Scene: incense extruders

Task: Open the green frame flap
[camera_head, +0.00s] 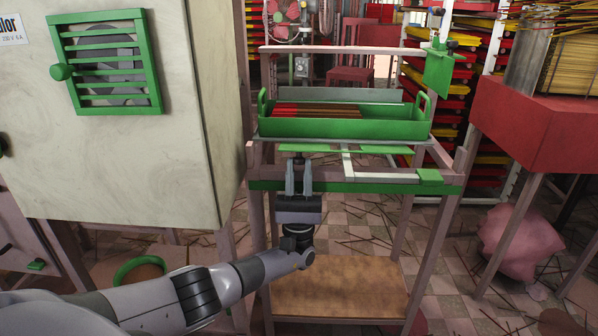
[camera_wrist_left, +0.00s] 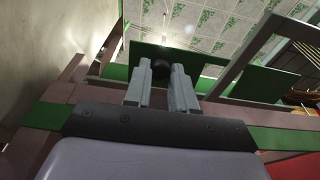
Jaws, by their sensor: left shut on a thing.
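The green frame flap (camera_head: 345,150) shows in the head view as a thin green strip, seen nearly edge-on, below the tray on the pink frame. In the left wrist view it is a dark green panel (camera_wrist_left: 200,58) ahead of the fingers. My left gripper (camera_head: 298,168) points up and away at the flap's left part. In the left wrist view its fingers (camera_wrist_left: 162,75) are closed on both sides of a dark round knob (camera_wrist_left: 161,69) in front of the panel. How far the flap is tilted is hard to tell. My right gripper is not in view.
A green tray (camera_head: 345,128) with reddish-brown sticks sits above the flap. A pale cabinet (camera_head: 180,160) with a green vent stands close on the left. A red box table (camera_head: 535,120) stands on the right. A wooden shelf board (camera_head: 340,285) lies below.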

